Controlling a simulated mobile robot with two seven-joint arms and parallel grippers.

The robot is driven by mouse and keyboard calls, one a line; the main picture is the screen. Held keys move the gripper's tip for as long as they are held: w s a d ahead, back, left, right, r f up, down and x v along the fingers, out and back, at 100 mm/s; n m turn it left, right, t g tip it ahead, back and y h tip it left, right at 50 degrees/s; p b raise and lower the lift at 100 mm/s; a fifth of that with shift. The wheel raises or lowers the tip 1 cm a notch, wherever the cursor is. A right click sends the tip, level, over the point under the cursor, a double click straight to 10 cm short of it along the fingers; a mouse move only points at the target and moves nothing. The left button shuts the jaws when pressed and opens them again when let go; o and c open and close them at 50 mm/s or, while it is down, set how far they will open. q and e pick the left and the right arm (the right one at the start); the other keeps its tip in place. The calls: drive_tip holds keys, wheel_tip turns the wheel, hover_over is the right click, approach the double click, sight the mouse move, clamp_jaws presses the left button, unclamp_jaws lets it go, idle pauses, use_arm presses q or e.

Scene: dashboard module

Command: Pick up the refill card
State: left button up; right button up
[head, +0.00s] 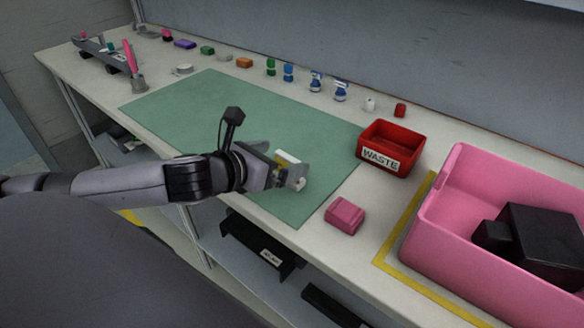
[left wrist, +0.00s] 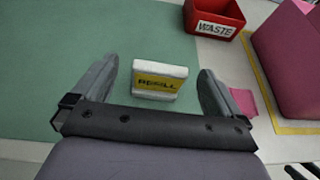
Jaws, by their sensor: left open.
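The refill card (left wrist: 158,82) is a small white block with a yellow label reading REFILL. In the left wrist view it stands on the green mat (left wrist: 60,60), between and ahead of the fingers of my left gripper (left wrist: 160,92). The fingers are apart and I see no contact with the card. In the head view my left gripper (head: 284,174) is over the front right part of the mat, and the card (head: 287,158) shows only partly behind it. My right gripper is not in view.
A red WASTE bin (head: 392,148) stands right of the mat. A pink block (head: 344,215) lies near the bench's front edge. A large pink crate (head: 470,225) with a black object inside stands at the right. Several small items line the back. The mat's left part is clear.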

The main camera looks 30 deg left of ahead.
sight(287, 159)
use_arm(q)
drive_tip(key=shift+f+x, duration=0.1)
drive_tip(key=shift+x, duration=1.25)
drive_tip(key=shift+f+x, duration=0.15)
drive_tip(key=shift+x, duration=1.25)
drive_tip(key=shift+s+d, duration=0.1)
drive_tip(key=c, duration=1)
drive_tip(key=shift+o, duration=0.2)
